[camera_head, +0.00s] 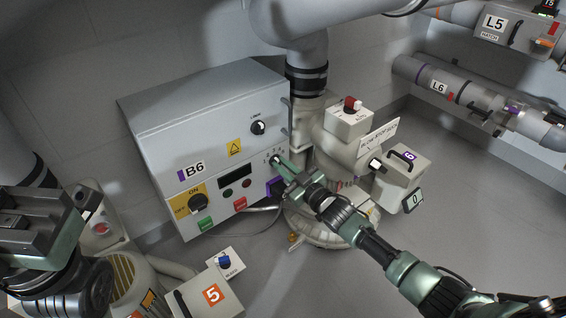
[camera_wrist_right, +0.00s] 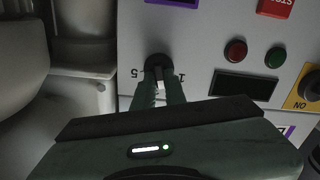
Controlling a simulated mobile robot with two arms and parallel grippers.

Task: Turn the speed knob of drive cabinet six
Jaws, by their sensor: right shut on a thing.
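Drive cabinet B6 (camera_head: 160,135) is a light grey box at the centre left of the head view, its front facing me. Its small black speed knob (camera_head: 275,159) sits at the right of the front panel, beside a printed scale; it also shows in the right wrist view (camera_wrist_right: 157,61). My right gripper (camera_head: 283,166) is at this knob, its two green fingers (camera_wrist_right: 159,84) shut on it in the wrist view. The fingers hide part of the knob and scale. Part of my left arm (camera_head: 40,225) shows at the left edge; its fingertips are not clear.
The panel also carries a second black knob (camera_head: 258,128), a dark display (camera_head: 235,177), a yellow ON switch (camera_head: 197,203) and green and red buttons. A vertical pipe (camera_head: 306,75) and a blower stand close right of the cabinet. A box marked 5 (camera_head: 195,304) is in front.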

